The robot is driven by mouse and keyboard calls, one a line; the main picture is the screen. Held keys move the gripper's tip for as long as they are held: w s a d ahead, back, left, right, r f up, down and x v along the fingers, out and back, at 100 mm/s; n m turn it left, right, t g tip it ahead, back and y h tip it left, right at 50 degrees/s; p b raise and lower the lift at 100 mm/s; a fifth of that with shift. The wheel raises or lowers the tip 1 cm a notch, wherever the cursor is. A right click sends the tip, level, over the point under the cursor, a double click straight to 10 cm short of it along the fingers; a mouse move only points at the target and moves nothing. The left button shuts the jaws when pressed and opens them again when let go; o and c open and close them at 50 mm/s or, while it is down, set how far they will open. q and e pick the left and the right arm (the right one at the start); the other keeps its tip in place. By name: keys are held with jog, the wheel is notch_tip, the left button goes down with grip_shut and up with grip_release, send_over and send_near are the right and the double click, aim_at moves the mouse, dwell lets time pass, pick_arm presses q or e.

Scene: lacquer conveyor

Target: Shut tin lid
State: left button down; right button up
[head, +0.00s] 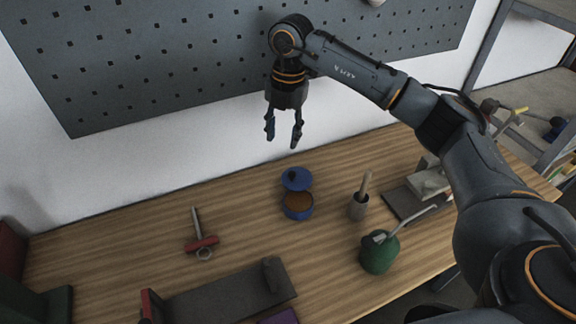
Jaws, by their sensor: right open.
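A small round blue tin (298,212) with brown contents stands upright on the wooden workbench. Its blue lid (296,178) stands raised at the tin's back edge, tilted open, with a dark knob on it. My right gripper (284,144) points down above and behind the tin, near the wall. Its two fingers are apart with nothing between them, and it does not touch the lid. My left gripper is not in view.
Right of the tin stand a cup with a wooden-handled tool (359,206) and a green oil can (379,254). A red-handled clamp (202,243) lies left. A dark conveyor (220,296) lies in front. A pegboard (180,60) hangs behind.

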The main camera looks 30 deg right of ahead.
aim_at(292, 173)
jog(key=shift+m+h, duration=0.4)
jog(key=shift+h, duration=0.1)
jog(key=f+p, duration=0.1)
jog(key=f, duration=0.2)
jog(key=d+f+p, duration=0.1)
jog(key=f, duration=0.3)
jog(key=d+f+p, duration=0.1)
jog(key=f, duration=0.3)
jog(key=shift+s+d+f+p, duration=0.1)
jog(key=shift+d+f+p, duration=0.1)
jog(key=shift+p, duration=0.1)
jog(key=shift+f, duration=0.75)
grip_shut()
